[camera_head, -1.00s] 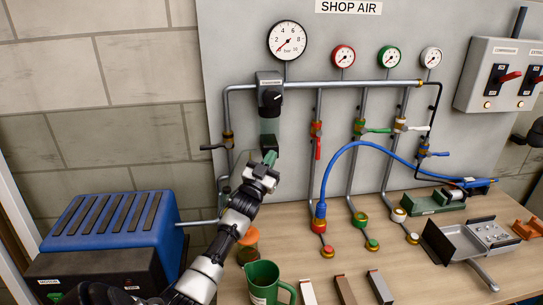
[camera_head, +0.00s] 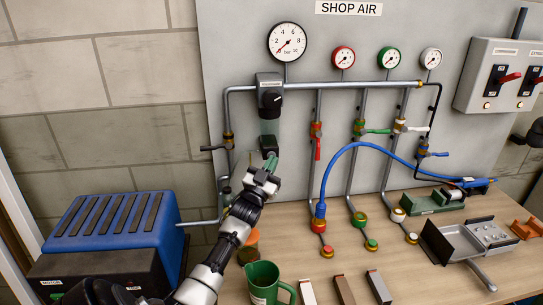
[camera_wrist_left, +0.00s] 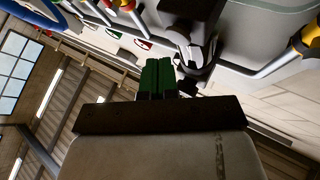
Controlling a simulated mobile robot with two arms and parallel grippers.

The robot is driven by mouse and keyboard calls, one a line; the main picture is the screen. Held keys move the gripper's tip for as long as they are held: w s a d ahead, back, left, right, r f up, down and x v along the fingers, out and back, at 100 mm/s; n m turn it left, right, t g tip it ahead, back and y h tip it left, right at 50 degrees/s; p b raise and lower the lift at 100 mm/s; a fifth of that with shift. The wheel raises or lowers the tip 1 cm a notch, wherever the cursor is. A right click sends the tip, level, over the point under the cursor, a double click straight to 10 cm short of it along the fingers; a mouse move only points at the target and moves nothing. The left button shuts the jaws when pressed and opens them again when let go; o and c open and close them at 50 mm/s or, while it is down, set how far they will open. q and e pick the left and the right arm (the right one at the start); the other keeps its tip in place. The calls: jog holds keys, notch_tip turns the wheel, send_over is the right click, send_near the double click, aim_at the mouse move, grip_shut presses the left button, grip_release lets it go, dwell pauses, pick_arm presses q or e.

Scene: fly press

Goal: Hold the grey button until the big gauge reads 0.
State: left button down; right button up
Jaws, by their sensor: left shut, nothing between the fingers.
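The big gauge (camera_head: 287,42) is a round white dial at the top of the panel. Its red needle points to the lower left, at or close to 0. Below it, the black regulator (camera_head: 270,92) hangs on the pipe above a dark filter bowl (camera_head: 268,142). I cannot make out the grey button; it may be hidden at the bowl's underside. My left gripper (camera_head: 270,164) is just below the bowl, its green fingers pointing up; contact is unclear. In the left wrist view its fingers (camera_wrist_left: 157,78) are together and empty. My right gripper is not in view.
Small red, green and white gauges (camera_head: 389,58) and valved pipes stand to the right. A blue hose (camera_head: 355,146) arches over the bench. A green mug (camera_head: 264,283) stands at the front. A blue-topped machine (camera_head: 112,226) is at left.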

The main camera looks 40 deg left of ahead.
pick_arm(q)
jog(key=s+d+p, duration=0.2)
jog(key=s+d, duration=0.1)
jog(key=shift+d, duration=0.3)
dwell(0.6)
